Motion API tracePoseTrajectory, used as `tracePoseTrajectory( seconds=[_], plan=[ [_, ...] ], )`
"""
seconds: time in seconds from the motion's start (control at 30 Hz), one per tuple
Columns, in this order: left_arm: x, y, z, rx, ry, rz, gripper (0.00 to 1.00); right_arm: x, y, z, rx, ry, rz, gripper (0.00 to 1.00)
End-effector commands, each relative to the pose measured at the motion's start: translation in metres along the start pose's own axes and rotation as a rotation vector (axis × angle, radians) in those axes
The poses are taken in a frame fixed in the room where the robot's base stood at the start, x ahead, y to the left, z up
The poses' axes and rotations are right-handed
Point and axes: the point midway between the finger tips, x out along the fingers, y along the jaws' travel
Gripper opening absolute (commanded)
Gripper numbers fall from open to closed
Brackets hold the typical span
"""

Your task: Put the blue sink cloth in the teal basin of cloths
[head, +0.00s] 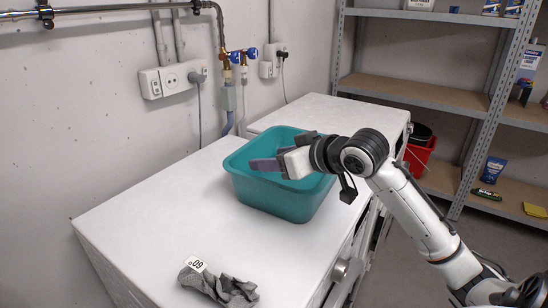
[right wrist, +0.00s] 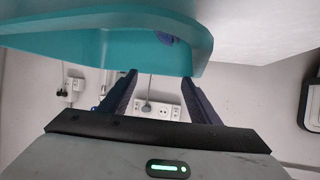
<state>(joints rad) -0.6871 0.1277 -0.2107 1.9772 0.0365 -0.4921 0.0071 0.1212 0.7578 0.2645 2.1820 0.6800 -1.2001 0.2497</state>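The teal basin (head: 280,198) stands upright on the white machine top; its wall also fills the upper part of the right wrist view (right wrist: 90,50). My right gripper (head: 273,156) reaches in from the right over the basin's rim. In the right wrist view its two dark fingers (right wrist: 159,78) are spread apart with nothing between them. A small blue patch of cloth (right wrist: 165,38) shows at the basin's rim in that view; I cannot tell if it is the blue sink cloth. The basin's contents are mostly hidden in the head view. My left gripper is not in view.
A crumpled grey cloth (head: 222,286) with a white tag (head: 196,264) lies at the machine top's front. A second white machine (head: 330,110) stands behind. Wall pipes and sockets (head: 172,79) are at the left. Metal shelves (head: 420,91) and a red bucket (head: 418,158) are at the right.

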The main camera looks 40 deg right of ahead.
Motion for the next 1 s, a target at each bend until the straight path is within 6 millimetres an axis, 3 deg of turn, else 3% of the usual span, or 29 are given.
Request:
tracePoseTrajectory(
  seconds=[0.2, 0.37, 0.7, 1.0],
  plan=[
    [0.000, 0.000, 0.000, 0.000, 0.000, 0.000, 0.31, -0.001, 0.000, -0.002, 0.000, 0.001, 0.000, 0.56],
    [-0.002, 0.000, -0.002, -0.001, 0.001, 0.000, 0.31, -0.008, 0.000, -0.014, -0.001, 0.004, 0.001, 0.56],
    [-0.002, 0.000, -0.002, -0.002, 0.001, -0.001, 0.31, -0.083, 0.000, -0.011, 0.001, 0.001, 0.001, 0.56],
    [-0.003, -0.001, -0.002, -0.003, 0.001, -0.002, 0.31, -0.121, 0.000, -0.011, 0.001, 0.000, 0.001, 0.56]
  ],
)
